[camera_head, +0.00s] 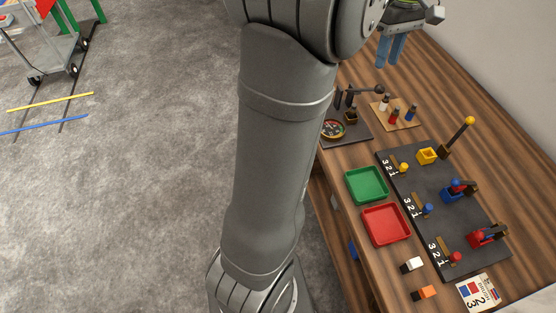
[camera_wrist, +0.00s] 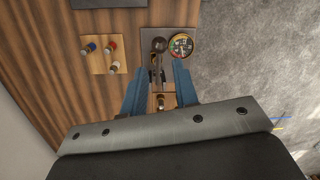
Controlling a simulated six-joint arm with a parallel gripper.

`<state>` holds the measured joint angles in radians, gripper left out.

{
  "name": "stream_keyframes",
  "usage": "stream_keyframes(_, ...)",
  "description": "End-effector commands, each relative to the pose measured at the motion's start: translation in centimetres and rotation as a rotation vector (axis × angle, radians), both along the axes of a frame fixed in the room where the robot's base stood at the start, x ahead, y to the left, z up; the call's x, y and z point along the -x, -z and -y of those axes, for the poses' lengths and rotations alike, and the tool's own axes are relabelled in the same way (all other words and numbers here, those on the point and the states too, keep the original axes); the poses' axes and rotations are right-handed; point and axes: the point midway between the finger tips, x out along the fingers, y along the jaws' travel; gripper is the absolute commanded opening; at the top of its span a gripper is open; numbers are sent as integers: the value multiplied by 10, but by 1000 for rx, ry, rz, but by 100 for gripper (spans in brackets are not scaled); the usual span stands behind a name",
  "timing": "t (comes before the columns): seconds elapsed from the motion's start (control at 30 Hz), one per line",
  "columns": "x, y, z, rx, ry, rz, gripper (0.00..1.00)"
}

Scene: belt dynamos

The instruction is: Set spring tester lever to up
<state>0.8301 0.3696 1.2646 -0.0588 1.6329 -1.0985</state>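The spring tester (camera_head: 352,128) is a dark plate with a round dial gauge (camera_head: 333,129) and black upright parts, at the back left of the bench. Its lever (camera_head: 366,92) is a dark rod with a black ball end, lying close to level in the head view. In the wrist view the lever's ball (camera_wrist: 158,45) shows beside the dial gauge (camera_wrist: 181,45). My gripper (camera_head: 390,50) is above the bench behind the tester. In the wrist view my gripper (camera_wrist: 160,85) has its blue fingers apart, either side of the tester's parts, with no visible grip. Contact cannot be told.
A wooden block with several coloured pegs (camera_head: 396,114) stands close to the right of the tester. A green tray (camera_head: 366,185), a red tray (camera_head: 386,225) and a dark board (camera_head: 430,185) with coloured levers lie nearer. A wall (camera_head: 500,40) stands behind the bench.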

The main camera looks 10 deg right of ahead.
Motion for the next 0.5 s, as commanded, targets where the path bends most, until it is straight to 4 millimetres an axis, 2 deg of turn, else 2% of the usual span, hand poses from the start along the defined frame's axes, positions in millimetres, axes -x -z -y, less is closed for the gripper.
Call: stream_keyframes(0.5,-56,-12,-51,180,-490,-147,27)
